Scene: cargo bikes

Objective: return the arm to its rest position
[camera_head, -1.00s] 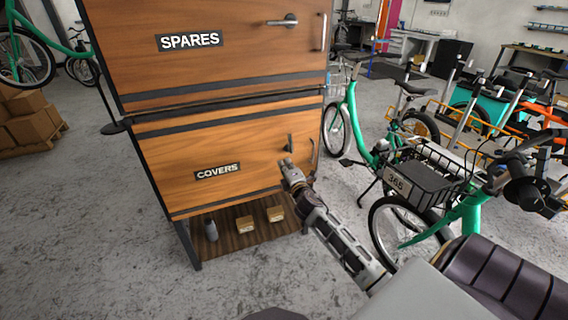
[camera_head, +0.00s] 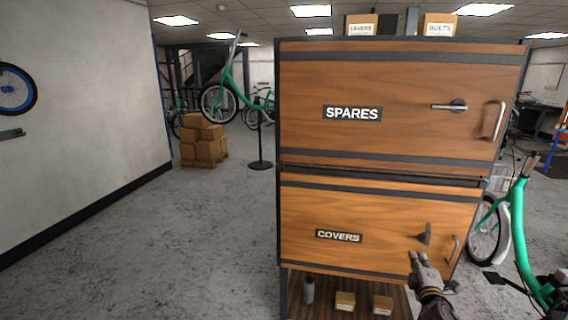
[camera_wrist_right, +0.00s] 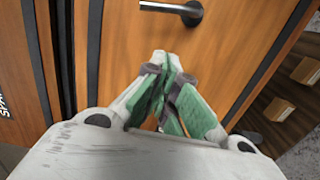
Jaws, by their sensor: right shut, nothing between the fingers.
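My right gripper (camera_head: 417,258) is shut and empty, in front of the lower right part of the COVERS door (camera_head: 350,215). In the right wrist view its green-padded fingers (camera_wrist_right: 165,62) meet at the tips with nothing between them. The dark lever (camera_wrist_right: 185,10) is just beyond the tips there. In the head view the COVERS lever (camera_head: 424,235) stands roughly upright, with a pull handle (camera_head: 454,249) to its right. I cannot tell whether the fingertips touch the door. My left gripper is not in view.
The wooden cabinet's upper SPARES door (camera_head: 400,80) looks closed, its lever (camera_head: 450,106) level. Small boxes (camera_head: 345,300) and a grey bottle (camera_head: 308,290) sit on the bottom shelf. A green bike (camera_head: 515,220) stands close at right. Floor (camera_head: 190,240) at left is clear.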

